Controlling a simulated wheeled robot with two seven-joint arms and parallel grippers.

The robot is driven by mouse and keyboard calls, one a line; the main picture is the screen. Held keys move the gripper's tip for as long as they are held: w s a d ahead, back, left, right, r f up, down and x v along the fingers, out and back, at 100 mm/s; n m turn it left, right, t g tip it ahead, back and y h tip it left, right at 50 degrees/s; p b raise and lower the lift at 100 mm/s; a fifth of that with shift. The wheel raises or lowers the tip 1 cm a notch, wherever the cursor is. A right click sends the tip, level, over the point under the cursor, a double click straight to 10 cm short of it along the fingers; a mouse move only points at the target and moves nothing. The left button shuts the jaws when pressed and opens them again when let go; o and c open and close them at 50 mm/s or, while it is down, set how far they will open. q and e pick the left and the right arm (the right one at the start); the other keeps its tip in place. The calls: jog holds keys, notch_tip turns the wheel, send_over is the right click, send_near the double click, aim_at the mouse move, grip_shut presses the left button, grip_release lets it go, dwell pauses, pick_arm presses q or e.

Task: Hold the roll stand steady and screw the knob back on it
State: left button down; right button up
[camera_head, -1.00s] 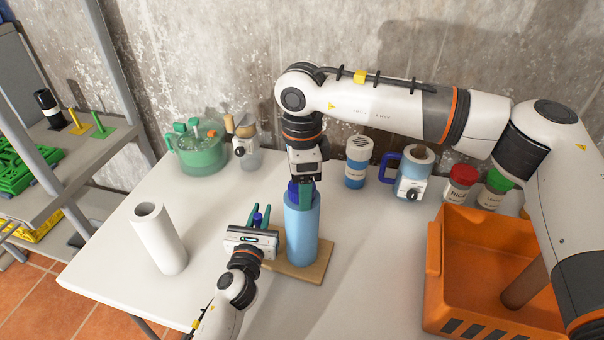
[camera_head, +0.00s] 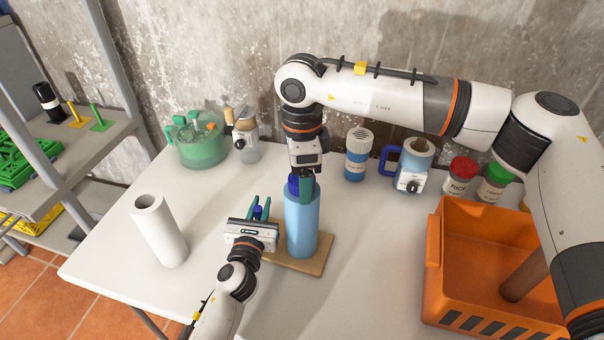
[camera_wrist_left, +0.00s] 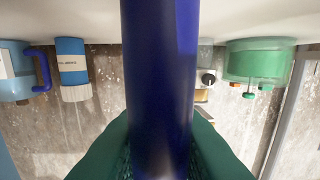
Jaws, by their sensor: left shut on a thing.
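The roll stand has a flat wooden base (camera_head: 308,263). A light blue roll (camera_head: 301,225) stands upright on it, and a thinner dark blue post (camera_head: 257,212) rises to its left. My left gripper (camera_head: 258,208) comes in low from the front left, its green fingers shut on the dark blue post. In the left wrist view the post (camera_wrist_left: 160,80) fills the middle between the fingers. A dark blue knob (camera_head: 293,184) shows at the top of the roll. My right gripper (camera_head: 302,188) points straight down there, a green finger beside the knob. Its other finger is mostly hidden.
A white roll (camera_head: 160,232) stands on the table at left. Behind are a green pot (camera_head: 198,145), a blue shaker (camera_head: 358,153), a blue mug (camera_head: 407,165) and lidded jars (camera_head: 460,177). An orange crate (camera_head: 435,268) stands at right. The front middle of the table is clear.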

notch_tip(320, 180, up, 12)
dwell(0.6)
pick_arm(q)
jog(key=c, duration=1.2)
grip_release()
jog(key=shift+s, duration=0.1)
jog(key=v, duration=1.2)
jog(key=shift+b, duration=0.4)
pick_arm(e)
jog(key=shift+f, duration=0.45)
